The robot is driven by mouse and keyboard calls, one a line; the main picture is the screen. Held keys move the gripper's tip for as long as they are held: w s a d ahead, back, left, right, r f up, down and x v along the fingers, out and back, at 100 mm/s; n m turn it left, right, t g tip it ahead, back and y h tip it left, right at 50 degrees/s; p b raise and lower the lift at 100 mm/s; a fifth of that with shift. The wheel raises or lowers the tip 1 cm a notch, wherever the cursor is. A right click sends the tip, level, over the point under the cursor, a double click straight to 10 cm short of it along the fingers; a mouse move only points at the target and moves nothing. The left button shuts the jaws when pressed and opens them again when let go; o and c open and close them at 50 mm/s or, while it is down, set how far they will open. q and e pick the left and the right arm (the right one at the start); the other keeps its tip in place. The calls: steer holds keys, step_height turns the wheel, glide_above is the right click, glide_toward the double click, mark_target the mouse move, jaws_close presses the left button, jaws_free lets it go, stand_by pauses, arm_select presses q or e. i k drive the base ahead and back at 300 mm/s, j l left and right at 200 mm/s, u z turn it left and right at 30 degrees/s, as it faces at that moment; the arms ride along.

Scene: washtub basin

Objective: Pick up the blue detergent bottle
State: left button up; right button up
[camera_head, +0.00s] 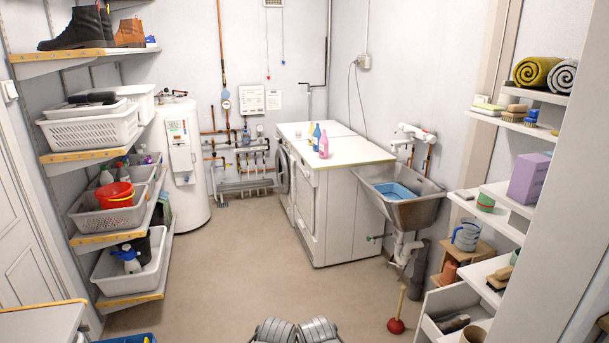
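The blue detergent bottle (316,132) stands upright on the white top of the washing machines, in the back middle of the head view. A pink bottle (324,146) stands upright close to its right and in front of it. A small yellow item (310,138) is just left of the blue bottle and too small to make out. Nothing is seen touching the blue bottle.
The white machines' top (351,152) is otherwise mostly bare. A metal washtub (414,213) with blue water adjoins its right end. A plunger (396,325) stands on the floor at front right. Shelves line both sides. The floor (240,262) before the machines is clear.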

mark_target(317, 134)
steer(key=i+u, duration=0.3)
steer(key=i, duration=1.4)
steer(key=i+u, duration=0.1)
steer(key=i, duration=1.95)
steer(key=i+u, duration=0.15)
steer(key=i, duration=0.9)
steer(key=i+l+u, duration=0.1)
steer(key=i, duration=0.9)
steer(key=i+z, duration=0.35)
steer(key=i+j+z, duration=0.1)
steer(key=z, duration=0.25)
steer(key=i+j+z, duration=0.1)
steer(key=z, duration=0.3)
steer(key=j+z, duration=0.25)
steer(key=z, duration=0.15)
steer(key=j+z, duration=0.15)
steer(key=z, duration=0.25)
steer(key=j+z, duration=0.25)
steer(key=z, duration=0.15)
steer(key=j+z, duration=0.3)
steer(key=z, duration=0.15)
steer(key=k+j+z, duration=0.1)
steer(key=j+z, duration=0.15)
steer(key=z, duration=0.15)
